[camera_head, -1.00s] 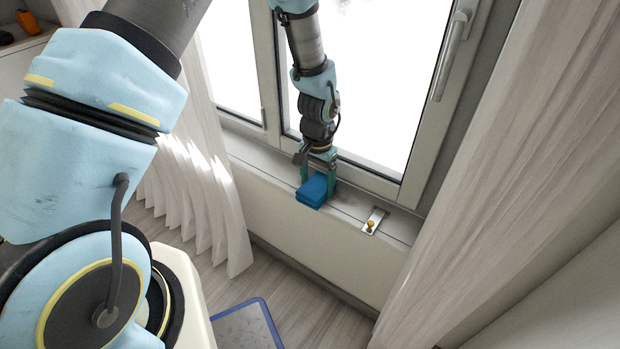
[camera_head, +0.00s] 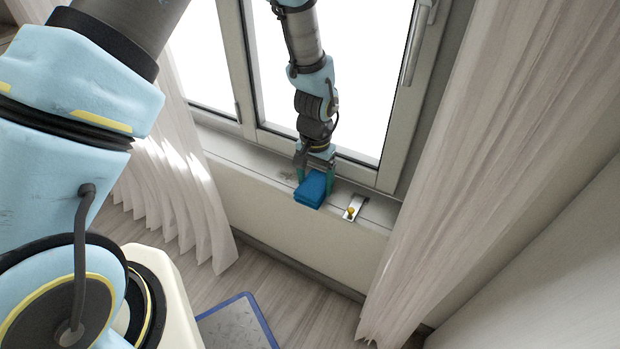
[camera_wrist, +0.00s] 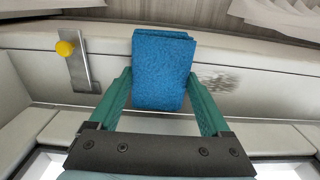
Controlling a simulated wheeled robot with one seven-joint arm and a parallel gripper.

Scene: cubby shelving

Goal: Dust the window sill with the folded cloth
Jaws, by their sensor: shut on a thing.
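The blue folded cloth (camera_head: 310,190) is between the green fingers of my gripper (camera_head: 315,176), at the front part of the window sill (camera_head: 232,153). My gripper points down and is shut on the cloth. In the wrist view the cloth (camera_wrist: 162,70) hangs out past the fingertips; whether it presses on the sill is hard to tell. A grey dusty smudge (camera_wrist: 220,82) lies on the sill beside the cloth, left of my gripper in the head view (camera_head: 287,176).
A metal plate with a yellow knob (camera_head: 352,209) sits on the sill just right of the cloth. The window frame (camera_head: 350,172) rises behind. Curtains hang at left (camera_head: 175,200) and right (camera_head: 480,150). A blue-edged grey mat (camera_head: 235,325) lies on the floor.

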